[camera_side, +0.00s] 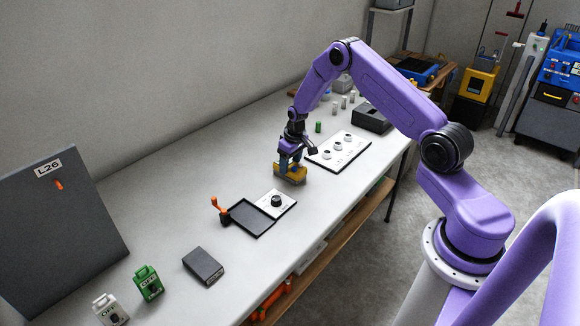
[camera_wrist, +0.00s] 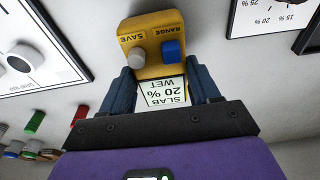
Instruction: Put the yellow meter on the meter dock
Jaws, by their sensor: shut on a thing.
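The yellow meter (camera_side: 291,174) is held in my gripper (camera_side: 290,165), over the bench or just at its surface; I cannot tell if it touches. In the wrist view the meter (camera_wrist: 155,25) sits between the blue fingers (camera_wrist: 165,92), with a grey knob marked SAVE, a blue knob marked RANGE and a display reading SLAB 20 % WET. A black tray (camera_side: 246,222) with an orange-handled lever (camera_side: 222,209) lies in front of the gripper. A white plate with a black knob (camera_side: 276,201) adjoins it. No label shows which thing is the meter dock.
A white board with three round pieces (camera_side: 325,160) lies behind the gripper, with a dark box (camera_side: 371,119) beyond. A green cylinder (camera_side: 318,127) stands near the board. A dark block (camera_side: 203,266), green tag (camera_side: 148,284) and grey L26 panel (camera_side: 65,225) occupy the near end.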

